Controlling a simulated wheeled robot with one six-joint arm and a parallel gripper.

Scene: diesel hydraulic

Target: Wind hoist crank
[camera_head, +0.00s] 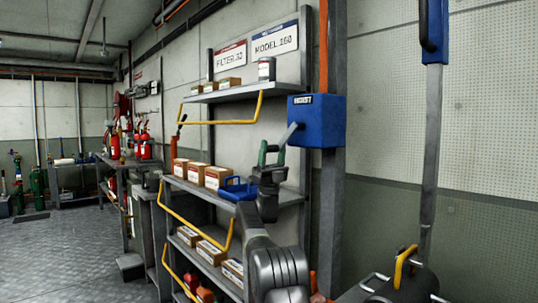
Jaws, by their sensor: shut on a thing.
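The hoist (317,121) is a blue box labelled HOIST, fixed to a grey upright post right of the shelves. Its crank (288,134) is a grey lever that slants down and left from the box's left side. My gripper (270,158) is at the lower end of this lever and shut on the crank's handle end. Green parts show at the grip; I cannot tell whether they belong to the handle or to my fingers. The jaws hide most of the handle. My arm comes up from the bottom of the view.
A shelf rack (232,96) with yellow rails, boxes and a blue tray (239,188) stands close left of my gripper. A grey pole (430,160) with a blue top stands at the right. Open floor (60,260) lies at the left.

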